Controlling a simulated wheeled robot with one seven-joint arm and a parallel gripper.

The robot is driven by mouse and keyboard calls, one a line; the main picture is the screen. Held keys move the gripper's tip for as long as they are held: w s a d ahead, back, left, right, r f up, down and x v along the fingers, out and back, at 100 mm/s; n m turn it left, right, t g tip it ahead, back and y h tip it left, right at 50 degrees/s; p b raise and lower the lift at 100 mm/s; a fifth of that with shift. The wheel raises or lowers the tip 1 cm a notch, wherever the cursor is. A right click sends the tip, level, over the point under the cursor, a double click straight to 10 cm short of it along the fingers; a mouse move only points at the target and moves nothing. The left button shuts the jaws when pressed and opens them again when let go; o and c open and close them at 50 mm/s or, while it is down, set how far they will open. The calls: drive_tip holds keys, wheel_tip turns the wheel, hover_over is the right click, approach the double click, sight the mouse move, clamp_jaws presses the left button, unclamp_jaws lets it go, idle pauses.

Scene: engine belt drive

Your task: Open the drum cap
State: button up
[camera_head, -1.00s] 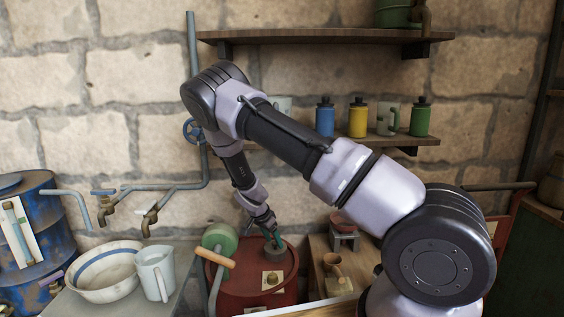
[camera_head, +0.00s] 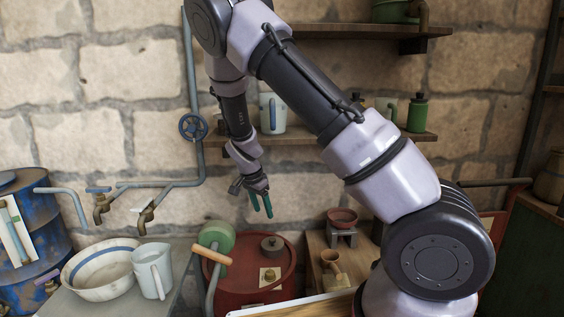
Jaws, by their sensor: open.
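A red drum (camera_head: 240,281) stands at the bottom centre. A dark grey round cap (camera_head: 272,245) sits on the drum's top, towards its back; I cannot tell whether it is loose or fastened. My gripper (camera_head: 262,210) hangs in the air above the cap and slightly to its left, with its green fingers pointing down. The fingers are apart, with nothing between them, and do not touch the cap.
A green roller with a wooden handle (camera_head: 215,256) stands at the drum's left edge. A pale plate with a brass piece (camera_head: 269,275) is on the drum's front. A bowl (camera_head: 100,270) and mug (camera_head: 153,270) stand left; a wooden bench with small pots (camera_head: 342,220) is right.

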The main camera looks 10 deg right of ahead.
drive_tip(key=s+d+r+n+y, duration=0.1)
drive_tip(key=s+r+y, duration=0.1)
drive_tip(key=r, duration=0.6)
drive_tip(key=s+d+r+y, duration=0.2)
drive_tip(key=s+r, duration=0.2)
drive_tip(key=r, duration=0.5)
drive_tip(key=shift+d+r+n+t, duration=0.2)
drive_tip(key=shift+d+n+t, duration=0.1)
drive_tip(key=shift+n, duration=0.1)
